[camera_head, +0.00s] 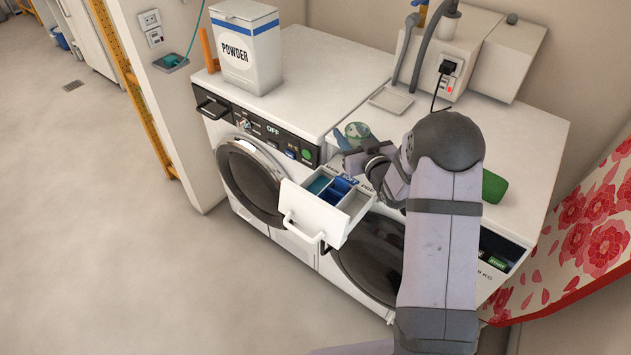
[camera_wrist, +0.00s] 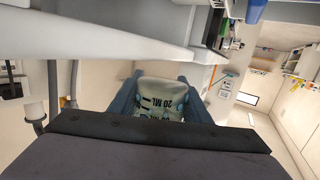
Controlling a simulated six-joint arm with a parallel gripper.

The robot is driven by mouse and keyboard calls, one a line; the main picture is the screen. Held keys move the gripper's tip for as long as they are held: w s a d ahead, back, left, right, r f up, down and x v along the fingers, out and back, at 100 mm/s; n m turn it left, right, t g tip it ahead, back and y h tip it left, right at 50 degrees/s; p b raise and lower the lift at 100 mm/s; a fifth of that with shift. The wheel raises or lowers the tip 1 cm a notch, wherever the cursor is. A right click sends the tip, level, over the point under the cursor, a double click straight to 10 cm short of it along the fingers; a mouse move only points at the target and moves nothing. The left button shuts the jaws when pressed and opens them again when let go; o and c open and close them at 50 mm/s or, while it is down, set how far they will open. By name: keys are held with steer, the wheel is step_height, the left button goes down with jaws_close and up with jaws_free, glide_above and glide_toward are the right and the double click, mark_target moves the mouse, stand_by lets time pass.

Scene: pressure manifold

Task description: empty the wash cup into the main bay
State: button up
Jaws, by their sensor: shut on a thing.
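The wash cup (camera_wrist: 162,98) is a clear, pale cup with dark "20 ML" markings in the wrist view. In the head view its bluish-green top (camera_head: 356,130) shows just beyond my gripper (camera_head: 360,150). My gripper (camera_wrist: 163,92) is shut on it, one finger on each side. The open drawer (camera_head: 312,222) stands out from the washer front, below and left of the cup. Its compartments are teal at left, blue in the middle and grey at right. I cannot read which is the main bay. The cup's tilt and contents are unclear.
A white powder box (camera_head: 247,60) stands on the left machine. A grey box with hoses and a plug (camera_head: 448,68) is at the back. A green block (camera_head: 494,187) lies right of my arm, and a floral cloth (camera_head: 590,225) hangs at the right. The floor at left is clear.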

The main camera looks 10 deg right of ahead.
steer(key=shift+d, duration=0.1)
step_height(320, 180, up, 6)
steer(key=p, duration=0.4)
steer(key=shift+f, duration=0.1)
stand_by(0.8)
